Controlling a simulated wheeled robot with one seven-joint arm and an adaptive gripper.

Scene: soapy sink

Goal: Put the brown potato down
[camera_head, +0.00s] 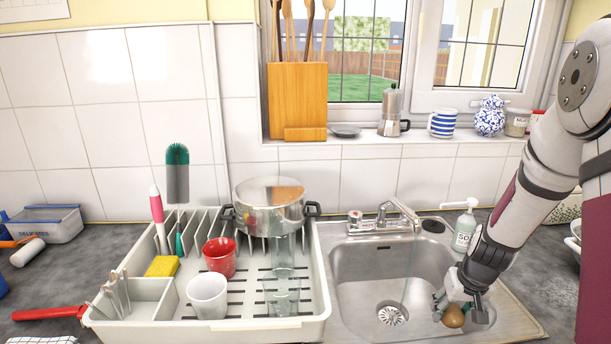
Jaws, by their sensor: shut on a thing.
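The brown potato (453,316) is small and rounded and sits at the tip of my gripper (460,305). My gripper points down over the front right part of the metal sink (360,263) and is shut on the potato. The fingers hide the potato's upper part. I cannot tell whether the potato touches the sink or hangs above it.
Water runs from the tap (398,212) beside the drain (391,314). A soap bottle (465,228) stands behind my arm. The dish rack (318,265) at left holds a pot (268,208), a red cup (219,259) and a white cup (208,296). The basin's left half is clear.

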